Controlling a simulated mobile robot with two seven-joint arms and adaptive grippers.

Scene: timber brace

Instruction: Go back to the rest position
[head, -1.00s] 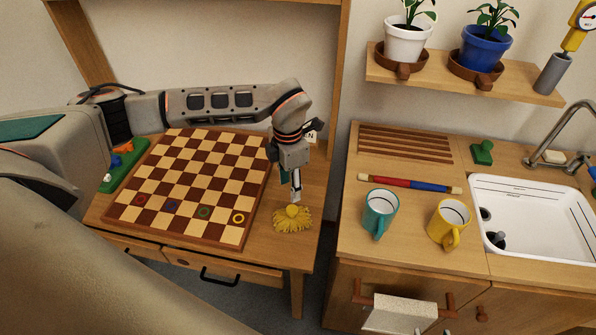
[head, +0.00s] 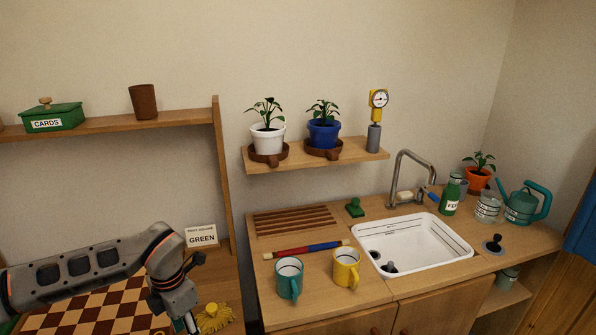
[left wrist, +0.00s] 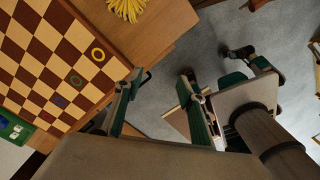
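In the head view my left arm comes in from the left over the chessboard (head: 95,308), and my left gripper (head: 190,324) is partly cut off at the bottom edge. It is beside the yellow tufted brush (head: 214,318), which lies on the wooden desk. In the left wrist view the two green-lined fingers of my left gripper (left wrist: 158,100) stand apart with only floor between them, so it is open and empty. The brush (left wrist: 127,8) and chessboard (left wrist: 50,60) also show there, off to the upper left.
The counter holds a teal mug (head: 289,280), a yellow mug (head: 345,268), a red and blue rod (head: 308,248) and a white sink (head: 415,243). Two potted plants stand on a wall shelf (head: 320,157). A sign reading GREEN (head: 201,237) stands behind the board.

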